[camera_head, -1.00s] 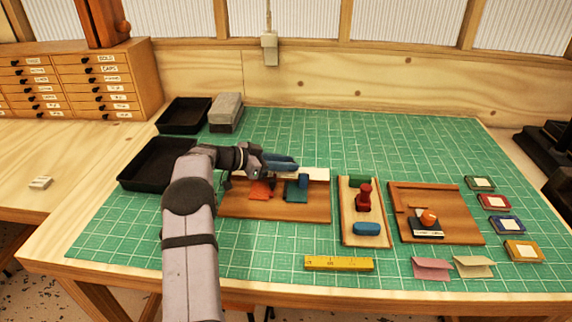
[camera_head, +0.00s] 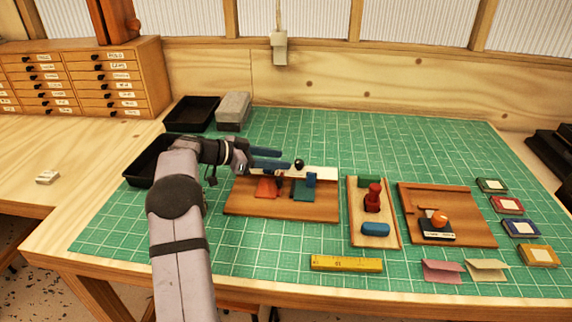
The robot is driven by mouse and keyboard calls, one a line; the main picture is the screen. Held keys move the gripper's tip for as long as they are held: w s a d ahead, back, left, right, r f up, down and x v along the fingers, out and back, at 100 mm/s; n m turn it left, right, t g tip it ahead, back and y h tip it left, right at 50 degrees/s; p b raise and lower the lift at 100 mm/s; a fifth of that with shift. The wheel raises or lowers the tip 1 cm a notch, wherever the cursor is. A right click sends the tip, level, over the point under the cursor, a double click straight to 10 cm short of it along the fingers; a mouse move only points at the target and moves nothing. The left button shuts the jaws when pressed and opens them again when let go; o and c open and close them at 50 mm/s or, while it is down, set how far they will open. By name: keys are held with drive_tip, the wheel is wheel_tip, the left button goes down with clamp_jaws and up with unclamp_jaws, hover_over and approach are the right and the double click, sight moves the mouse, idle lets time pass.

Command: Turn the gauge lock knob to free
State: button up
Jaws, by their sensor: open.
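My gripper (camera_head: 286,159) has blue fingers that show a clear gap between them, with nothing held. It is over the back of the left wooden board (camera_head: 240,207). A round black knob (camera_head: 299,164) stands by the board's white strip (camera_head: 322,173), just right of the fingertips in the picture. I cannot tell whether they touch it. Orange (camera_head: 266,188) and teal (camera_head: 303,193) pieces lie in front of the strip, with a blue cylinder (camera_head: 311,180) by the teal one. No lettering for the lock knob is legible, so its setting is unclear.
The middle board (camera_head: 361,238) carries a red post (camera_head: 373,198). The right board (camera_head: 470,233) has an orange knob (camera_head: 439,217). A yellow ruler (camera_head: 346,263) lies in front. Black trays (camera_head: 188,114) and a grey block (camera_head: 233,108) stand at the back left. The mat behind the boards is clear.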

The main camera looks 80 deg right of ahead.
drive_tip(key=shift+w+a+r, duration=0.25)
drive_tip(key=shift+w+a, duration=0.1)
drive_tip(key=shift+w, duration=0.15)
